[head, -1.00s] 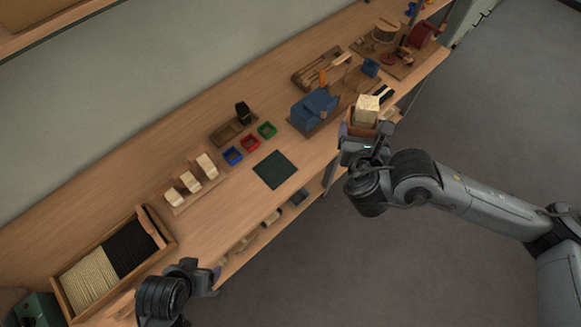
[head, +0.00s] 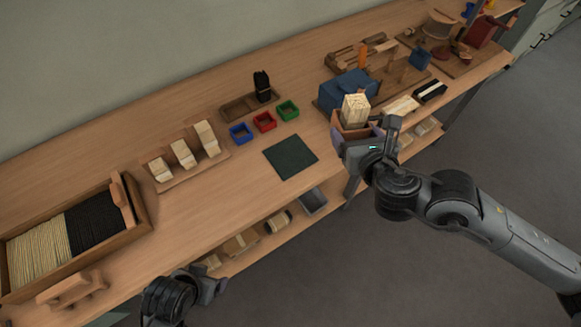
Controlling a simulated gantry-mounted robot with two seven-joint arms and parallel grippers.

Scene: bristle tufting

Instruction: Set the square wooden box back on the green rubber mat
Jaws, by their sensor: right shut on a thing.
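The square wooden box (head: 345,131) is brown, with a bundle of pale blocks or sticks (head: 355,110) standing up out of it. My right gripper (head: 362,143) is shut on the box at its near side and holds it by the bench's front edge, right of the mat. The gripper hides part of the box. The green rubber mat (head: 290,157) lies flat and bare on the bench, left of the box. My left gripper (head: 212,287) is low in the picture in front of the bench, away from both; its finger opening is unclear.
A blue machine (head: 349,88) stands just behind the box. Small blue (head: 240,133), red (head: 264,122) and green (head: 288,110) trays lie behind the mat. A rack of pale blocks (head: 182,154) is to the left. Bare bench surrounds the mat's front.

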